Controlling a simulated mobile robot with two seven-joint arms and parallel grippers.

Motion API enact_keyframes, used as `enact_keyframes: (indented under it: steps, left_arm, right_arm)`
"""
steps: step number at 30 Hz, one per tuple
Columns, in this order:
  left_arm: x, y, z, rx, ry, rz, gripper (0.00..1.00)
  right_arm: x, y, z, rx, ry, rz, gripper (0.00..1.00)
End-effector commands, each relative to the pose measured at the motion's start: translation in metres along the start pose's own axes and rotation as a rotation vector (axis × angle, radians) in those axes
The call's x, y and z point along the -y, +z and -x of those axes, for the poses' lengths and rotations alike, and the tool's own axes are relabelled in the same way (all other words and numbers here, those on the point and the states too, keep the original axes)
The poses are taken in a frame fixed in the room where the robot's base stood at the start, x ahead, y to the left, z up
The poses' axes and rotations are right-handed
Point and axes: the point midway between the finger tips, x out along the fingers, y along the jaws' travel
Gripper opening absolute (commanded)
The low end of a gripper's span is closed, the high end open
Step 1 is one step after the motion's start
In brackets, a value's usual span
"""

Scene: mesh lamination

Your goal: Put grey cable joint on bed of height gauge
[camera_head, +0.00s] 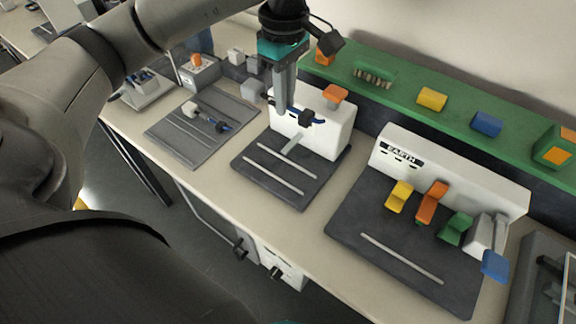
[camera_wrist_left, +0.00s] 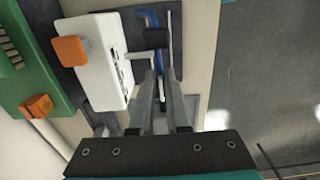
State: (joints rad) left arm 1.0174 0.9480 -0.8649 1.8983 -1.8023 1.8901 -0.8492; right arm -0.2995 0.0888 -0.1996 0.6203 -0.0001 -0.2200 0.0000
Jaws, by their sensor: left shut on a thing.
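My left gripper (camera_head: 283,108) comes down from the top of the head view, shut on a dark grey cable joint (camera_head: 306,118) with blue cable ends. In the left wrist view the joint's dark block (camera_wrist_left: 157,38) sits just beyond the fingertips (camera_wrist_left: 158,78), with blue showing on both sides. The joint is held in front of a white block with an orange knob (camera_head: 335,93), apparently the height gauge. Its dark bed (camera_head: 268,188) with two light strips lies below; the gap to the bed is hard to judge. My right gripper is not in view.
Left is a grey plate (camera_head: 177,148) carrying another jointed cable piece (camera_head: 207,119). Behind runs a green shelf (camera_head: 395,98) with coloured blocks.

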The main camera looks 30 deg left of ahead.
Motion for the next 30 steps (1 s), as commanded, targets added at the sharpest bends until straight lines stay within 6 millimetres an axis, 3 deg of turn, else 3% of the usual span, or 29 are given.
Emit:
enact_keyframes:
  steps: [9, 15, 23, 30]
  left_arm:
    - [0.002, 0.000, -0.086, 0.000, -0.007, 0.001, 0.00]
    - [0.001, 0.000, -0.131, 0.000, -0.004, 0.000, 0.00]
    - [0.000, 0.000, -0.151, 0.000, 0.000, 0.001, 0.00]
    - [0.001, 0.000, -0.186, 0.000, -0.004, 0.001, 0.00]
  right_arm:
    - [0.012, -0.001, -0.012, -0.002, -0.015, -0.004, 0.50]
    - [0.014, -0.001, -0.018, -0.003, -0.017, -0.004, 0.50]
    - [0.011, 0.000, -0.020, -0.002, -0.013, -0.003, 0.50]
    - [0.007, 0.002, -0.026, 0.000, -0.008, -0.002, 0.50]
